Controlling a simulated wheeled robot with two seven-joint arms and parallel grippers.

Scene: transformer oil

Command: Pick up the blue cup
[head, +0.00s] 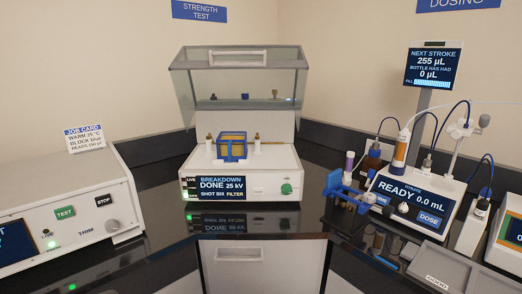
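The blue cup (231,147) is a small square cup with a blue frame and amber sides. It stands upright on top of the white breakdown tester (240,190), between posts at its left and right. The tester's clear cover (240,85) is raised above and behind the cup. The cup's front and top are unobstructed in this view. Neither of my grippers is in view.
At left is a white device (70,205) with TEST and STOP buttons and a job card (84,138). At right stand a blue rack (347,205), a titrator (412,205), bottles and a grey tray (450,270). Black bench (155,215) is bare left of the tester.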

